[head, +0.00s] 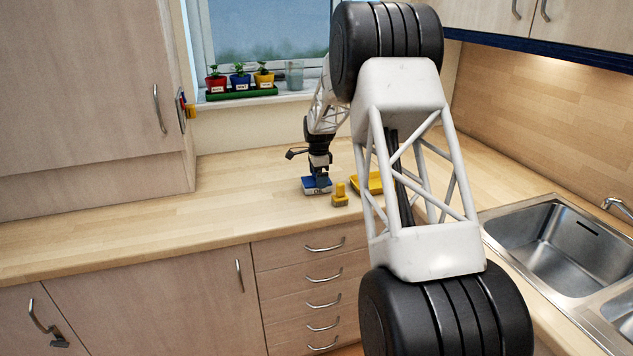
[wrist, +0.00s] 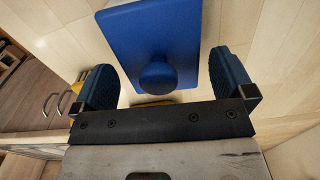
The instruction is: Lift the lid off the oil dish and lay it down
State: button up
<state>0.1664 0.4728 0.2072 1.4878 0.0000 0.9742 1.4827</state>
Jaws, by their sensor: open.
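The oil dish (head: 317,190) stands on the wooden counter with its blue lid (head: 308,183) on top. In the wrist view the blue lid (wrist: 155,30) is a flat rectangle with a round knob (wrist: 157,75). My gripper (head: 318,172) is pointed down over the dish. In the wrist view my gripper (wrist: 161,68) is open, with one finger to each side of the knob and a gap on both sides. Its fingers are not closed on anything. The dish body is mostly hidden under the lid in the wrist view.
A small yellow object with a knob-like top (head: 340,197) stands just right of the dish. A yellow tray (head: 368,183) is further right, partly hidden by my arm. The counter (head: 240,200) left of the dish is clear. A sink (head: 560,240) is at the right.

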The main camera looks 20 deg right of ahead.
dwell(0.6)
jog(key=c, duration=0.8)
jog(key=shift+r, duration=4.95)
